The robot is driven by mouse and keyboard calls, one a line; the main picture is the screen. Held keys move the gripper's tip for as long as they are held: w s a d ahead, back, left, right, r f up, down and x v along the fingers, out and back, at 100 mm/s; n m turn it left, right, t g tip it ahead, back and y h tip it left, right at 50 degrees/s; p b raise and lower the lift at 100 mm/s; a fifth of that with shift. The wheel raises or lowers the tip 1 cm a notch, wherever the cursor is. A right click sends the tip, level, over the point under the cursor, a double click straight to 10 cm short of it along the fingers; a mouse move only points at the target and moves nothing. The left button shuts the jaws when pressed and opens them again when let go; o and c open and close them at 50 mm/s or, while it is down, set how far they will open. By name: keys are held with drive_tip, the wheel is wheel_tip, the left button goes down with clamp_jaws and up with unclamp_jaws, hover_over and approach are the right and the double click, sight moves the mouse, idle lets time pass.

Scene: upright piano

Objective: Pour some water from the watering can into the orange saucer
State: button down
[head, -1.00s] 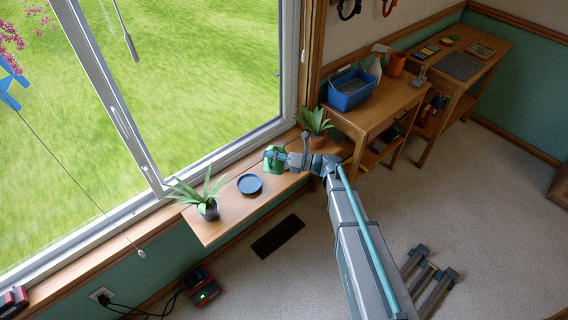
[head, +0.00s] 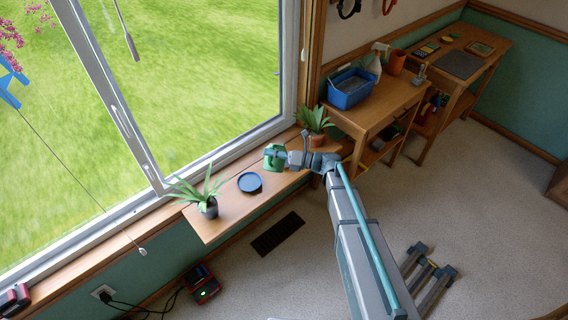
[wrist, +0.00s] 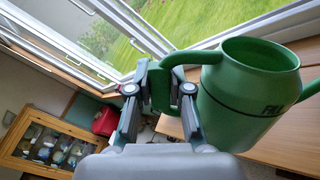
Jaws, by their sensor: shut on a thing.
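The green watering can (head: 274,160) is at the window-side shelf, right of a blue round saucer (head: 249,183). In the wrist view the can (wrist: 242,95) fills the right side, its open top and dark lettering showing. My gripper (wrist: 160,90) is shut on the can's green handle, with a finger on each side; it also shows in the head view (head: 286,157). I cannot tell whether the can touches the shelf. No water shows. I cannot make out an orange saucer; the only plain saucer I see is blue.
The wooden shelf (head: 228,221) holds a dark-potted plant (head: 208,209) at its left. A plant in a terracotta pot (head: 317,139) stands close right of the can. The window frame (head: 220,150) borders the shelf behind. A blue tub (head: 350,95) stands on the desk.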

sight(271, 165)
drive_tip(key=f+b, duration=0.1)
drive_tip(key=s+f+n+b, duration=0.1)
drive_tip(key=b, duration=0.1)
drive_tip(key=s+f+n+b, duration=0.1)
drive_tip(key=f, duration=0.1)
drive_tip(key=shift+s+a+f+b, duration=0.1)
drive_tip(key=shift+s+a+b, duration=0.15)
drive_tip(key=shift+b, duration=0.1)
wheel_tip(271, 165, down, 12)
drive_tip(key=s+n+b, duration=0.1)
drive_tip(key=n+b, duration=0.6)
drive_tip(key=b, duration=0.8)
drive_tip(key=shift+s, duration=0.15)
drive_tip(key=shift+a, duration=0.15)
drive_tip(key=s+r+p, duration=0.2)
drive_tip(key=s+r, duration=0.3)
drive_tip(key=shift+a+p, duration=0.35)
drive_tip(key=shift+a, duration=0.1)
